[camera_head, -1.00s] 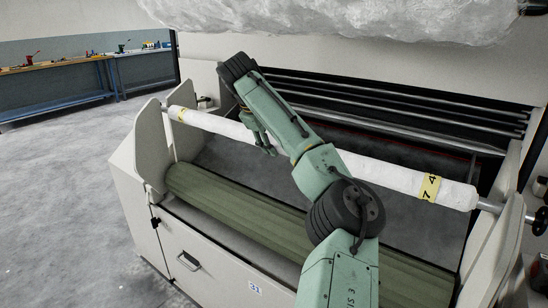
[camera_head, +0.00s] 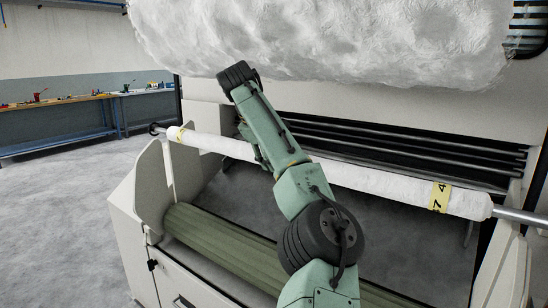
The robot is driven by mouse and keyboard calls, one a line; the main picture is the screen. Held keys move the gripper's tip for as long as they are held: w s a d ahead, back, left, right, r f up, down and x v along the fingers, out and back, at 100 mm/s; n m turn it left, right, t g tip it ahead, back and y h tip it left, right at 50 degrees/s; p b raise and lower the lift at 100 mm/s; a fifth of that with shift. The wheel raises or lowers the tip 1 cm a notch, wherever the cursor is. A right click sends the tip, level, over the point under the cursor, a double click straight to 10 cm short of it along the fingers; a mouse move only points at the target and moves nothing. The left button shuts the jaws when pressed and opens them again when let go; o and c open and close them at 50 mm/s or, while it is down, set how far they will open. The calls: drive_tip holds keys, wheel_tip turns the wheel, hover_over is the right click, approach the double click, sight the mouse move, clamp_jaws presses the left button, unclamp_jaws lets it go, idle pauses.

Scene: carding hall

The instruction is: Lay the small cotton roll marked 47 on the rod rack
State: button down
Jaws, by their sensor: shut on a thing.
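The small cotton roll (camera_head: 365,178) is a long, thin white roll on a metal rod, with yellow bands near both ends. The right band reads 47, turned sideways. My gripper (camera_head: 262,160) is shut on the roll left of its middle, its fingers partly hidden by my arm. The roll is held across the machine, its left rod end at the top of the left side plate (camera_head: 152,188); I cannot tell whether it touches. Several dark horizontal rods (camera_head: 420,148) behind the roll look like the rod rack.
A large white cotton mass (camera_head: 330,40) hangs just above my wrist. A green fluted roller (camera_head: 215,232) lies low between the side plates. A right side plate (camera_head: 505,262) stands below the roll's right end. A blue bench (camera_head: 60,143) stands far left, beyond clear floor.

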drive_tip(key=shift+r, duration=0.25)
wheel_tip(320, 180, up, 2)
drive_tip(key=p, duration=0.2)
drive_tip(key=shift+r+p, duration=0.15)
drive_tip(key=shift+p, duration=0.25)
drive_tip(key=shift+s+a+f+b, duration=0.25)
drive_tip(key=shift+s+a+b, duration=0.25)
drive_tip(key=shift+b, duration=0.3)
drive_tip(key=s+a, duration=0.7)
drive_tip(key=s, duration=0.3)
drive_tip(key=s+a, duration=0.7)
drive_tip(key=s, duration=0.3)
drive_tip(key=shift+a, duration=0.15)
